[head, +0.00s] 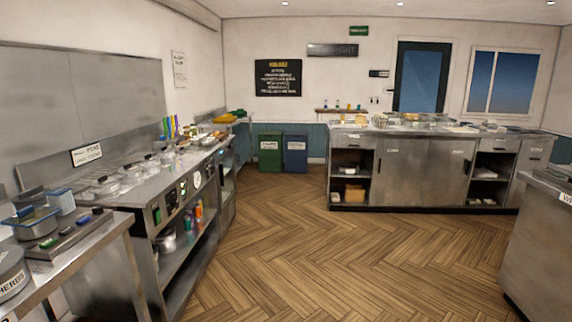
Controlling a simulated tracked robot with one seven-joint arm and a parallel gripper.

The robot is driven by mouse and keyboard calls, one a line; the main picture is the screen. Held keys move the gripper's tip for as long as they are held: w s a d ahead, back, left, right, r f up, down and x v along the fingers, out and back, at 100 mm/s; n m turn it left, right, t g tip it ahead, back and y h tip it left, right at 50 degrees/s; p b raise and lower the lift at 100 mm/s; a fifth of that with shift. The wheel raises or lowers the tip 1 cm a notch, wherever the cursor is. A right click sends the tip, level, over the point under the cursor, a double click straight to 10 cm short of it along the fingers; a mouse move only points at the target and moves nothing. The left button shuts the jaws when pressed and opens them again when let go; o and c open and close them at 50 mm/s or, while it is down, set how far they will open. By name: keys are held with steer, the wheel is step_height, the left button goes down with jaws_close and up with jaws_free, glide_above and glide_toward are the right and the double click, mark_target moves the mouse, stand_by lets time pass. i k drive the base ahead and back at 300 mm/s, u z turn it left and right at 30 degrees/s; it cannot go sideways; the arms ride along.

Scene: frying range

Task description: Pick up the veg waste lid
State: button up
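No lid that I can make out as the veg waste lid shows clearly in the head view. Two lidded bins stand side by side against the far wall: a green bin (270,153) and a blue bin (295,154). Each has a pale label on its front, too small to read, and both lids look closed. I cannot tell whether either bin is for veg waste. My gripper is not in view.
A long steel range (157,201) with pots runs along the left. A steel counter (418,172) with cupboards stands at the back right, and another steel unit (537,240) at the right edge. The wooden floor (330,255) between them is clear up to the bins.

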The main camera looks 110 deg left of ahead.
mark_target(35, 194)
steer(key=z, duration=0.5)
steer(key=i, duration=0.1)
steer(key=u, duration=3.05)
steer(key=i, duration=0.2)
steer(key=u, duration=2.25)
steer(key=k, duration=0.75)
steer(key=u, duration=0.2)
steer(key=i, duration=0.65)
